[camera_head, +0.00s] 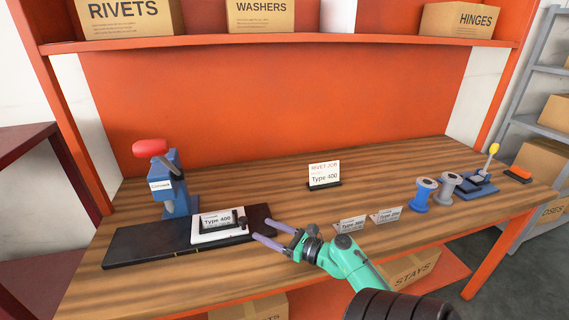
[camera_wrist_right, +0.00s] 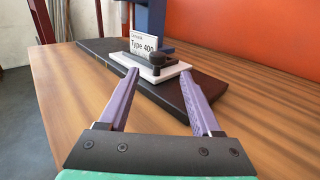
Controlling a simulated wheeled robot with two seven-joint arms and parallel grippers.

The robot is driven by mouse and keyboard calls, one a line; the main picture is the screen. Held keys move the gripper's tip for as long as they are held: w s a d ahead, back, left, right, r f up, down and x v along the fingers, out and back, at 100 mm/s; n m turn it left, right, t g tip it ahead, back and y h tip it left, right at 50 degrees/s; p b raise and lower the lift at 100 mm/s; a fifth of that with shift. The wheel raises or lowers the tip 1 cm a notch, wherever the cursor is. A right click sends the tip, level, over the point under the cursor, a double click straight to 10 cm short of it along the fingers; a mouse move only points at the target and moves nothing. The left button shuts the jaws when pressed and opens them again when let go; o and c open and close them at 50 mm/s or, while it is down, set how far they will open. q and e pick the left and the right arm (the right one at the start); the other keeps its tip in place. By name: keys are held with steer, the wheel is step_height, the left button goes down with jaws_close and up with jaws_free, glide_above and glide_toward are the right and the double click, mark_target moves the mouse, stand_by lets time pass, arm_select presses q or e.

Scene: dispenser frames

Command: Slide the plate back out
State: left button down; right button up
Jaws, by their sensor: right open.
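The plate (camera_head: 217,231) is a white slab on the black base (camera_head: 140,246) of the blue press at the left of the bench. It carries a dark holder with a "Type 400" card and a black knob (camera_head: 242,222). The plate also shows in the right wrist view (camera_wrist_right: 145,69), with its black knob (camera_wrist_right: 157,60) toward me. My right gripper (camera_head: 273,231) is open and empty, just right of the plate. In the right wrist view its two purple fingers (camera_wrist_right: 160,98) are spread, with the knob ahead between them. My left gripper is not in view.
The blue press (camera_head: 178,190) with a red top stands behind the plate. A "Rivet Job Type 400" sign (camera_head: 324,175), small cards (camera_head: 350,225), two spools (camera_head: 421,195) and a blue tool (camera_head: 478,184) with a yellow-tipped lever are on the bench. The wood between sign and base is clear.

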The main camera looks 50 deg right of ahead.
steer(key=s, duration=0.4)
steer(key=s+d, duration=0.1)
steer(key=s, duration=0.1)
steer(key=shift+s+b, duration=0.2)
steer(key=shift+b, duration=0.2)
